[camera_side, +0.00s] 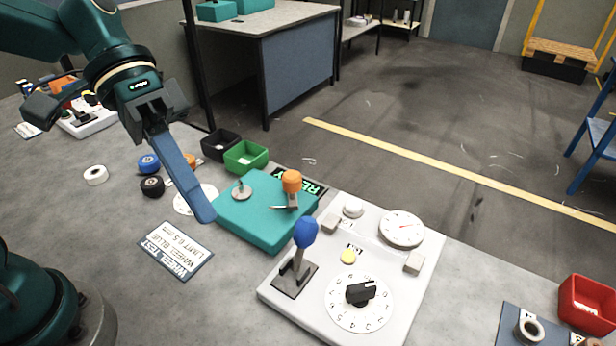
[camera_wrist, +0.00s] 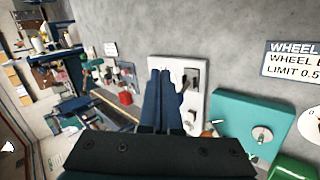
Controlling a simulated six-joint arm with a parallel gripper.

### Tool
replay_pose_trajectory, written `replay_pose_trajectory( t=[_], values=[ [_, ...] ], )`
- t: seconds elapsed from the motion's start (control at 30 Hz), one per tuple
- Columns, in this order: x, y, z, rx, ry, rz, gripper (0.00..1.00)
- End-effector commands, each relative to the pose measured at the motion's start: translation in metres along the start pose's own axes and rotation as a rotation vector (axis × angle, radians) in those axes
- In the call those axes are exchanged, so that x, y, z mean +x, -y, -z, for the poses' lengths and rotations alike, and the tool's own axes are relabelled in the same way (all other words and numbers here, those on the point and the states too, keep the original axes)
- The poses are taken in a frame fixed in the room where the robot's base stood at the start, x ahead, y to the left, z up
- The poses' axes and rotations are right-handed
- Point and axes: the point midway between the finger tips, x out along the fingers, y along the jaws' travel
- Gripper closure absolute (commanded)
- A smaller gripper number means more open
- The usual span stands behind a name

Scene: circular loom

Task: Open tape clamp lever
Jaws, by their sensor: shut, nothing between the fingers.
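The white panel (camera_side: 288,288) carries an upright lever (camera_side: 305,240) with a blue ball knob, on a dark slotted plate. Left of the panel, a teal block (camera_side: 250,232) carries an orange-topped post (camera_side: 291,185) with a small metal arm, and a metal disc with a pin (camera_side: 241,192). I cannot tell which of these is the tape clamp lever. My gripper (camera_side: 206,216) is shut and empty, its long blue fingers pointing down near the teal block's left edge. In the wrist view, the fingers (camera_wrist: 160,74) partly cover the white panel (camera_wrist: 181,67); the teal block (camera_wrist: 236,102) is to their right.
The panel also holds a round gauge (camera_side: 402,227) and a black rotary knob (camera_side: 361,291) on a numbered dial. A printed card (camera_side: 174,250), tape rolls (camera_side: 152,186), a green bin (camera_side: 246,157) and a black bin (camera_side: 219,144) lie around. A red bin (camera_side: 588,303) is far right.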

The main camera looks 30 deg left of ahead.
Motion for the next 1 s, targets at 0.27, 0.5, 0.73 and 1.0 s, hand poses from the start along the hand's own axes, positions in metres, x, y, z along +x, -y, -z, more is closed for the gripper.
replay_pose_trajectory(
  t=[0.27, 0.5, 0.73, 1.0],
  values=[
    [0.001, 0.013, 0.044, -0.112, -0.001, -0.298, 1.00],
    [0.003, 0.044, 0.078, -0.235, -0.058, -0.524, 1.00],
    [0.012, 0.088, 0.099, -0.397, -0.124, -0.698, 1.00],
    [0.031, 0.129, 0.098, -0.564, -0.136, -0.792, 1.00]
  ],
)
